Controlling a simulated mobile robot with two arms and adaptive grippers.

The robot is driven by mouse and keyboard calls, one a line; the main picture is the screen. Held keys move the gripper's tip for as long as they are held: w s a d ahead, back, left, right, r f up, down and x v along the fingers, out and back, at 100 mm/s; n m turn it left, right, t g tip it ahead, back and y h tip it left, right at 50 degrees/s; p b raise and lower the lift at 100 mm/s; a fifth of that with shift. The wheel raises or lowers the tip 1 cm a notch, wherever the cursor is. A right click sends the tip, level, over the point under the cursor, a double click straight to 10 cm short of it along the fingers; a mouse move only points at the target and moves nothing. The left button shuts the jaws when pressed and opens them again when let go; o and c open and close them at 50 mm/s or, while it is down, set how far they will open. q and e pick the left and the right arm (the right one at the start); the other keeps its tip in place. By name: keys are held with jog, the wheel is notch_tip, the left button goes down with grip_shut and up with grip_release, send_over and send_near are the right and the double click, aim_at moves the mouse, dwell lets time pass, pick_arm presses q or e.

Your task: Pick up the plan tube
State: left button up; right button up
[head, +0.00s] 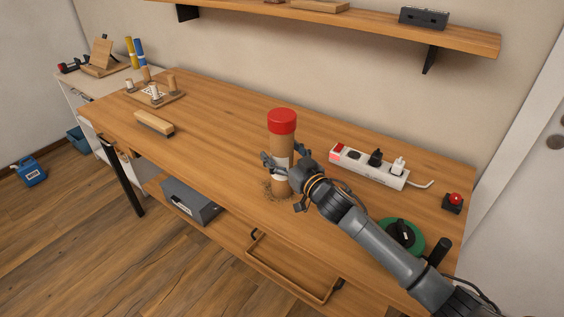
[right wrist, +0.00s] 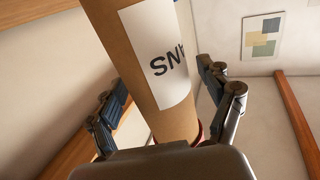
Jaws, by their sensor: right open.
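The plan tube (head: 281,144) is a brown cardboard cylinder with a red cap and a white label. It stands upright on the wooden bench. My right gripper (head: 281,166) is at the tube's label height, its fingers on either side of the tube. In the right wrist view the tube (right wrist: 140,65) passes between the two open fingers (right wrist: 165,105), with its label lettering partly visible. A gap shows between the tube and the right finger; contact on the left side is hard to tell. My left gripper is not in view.
A power strip (head: 350,160) with plugs lies right of the tube. A green reel (head: 388,224) and a red button (head: 453,202) are farther right. A wooden block (head: 154,123) and a pegged board (head: 140,94) sit left. The bench (head: 218,110) between is clear.

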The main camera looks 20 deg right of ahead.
jog(key=c, duration=1.3)
jog(key=shift+r, duration=0.1)
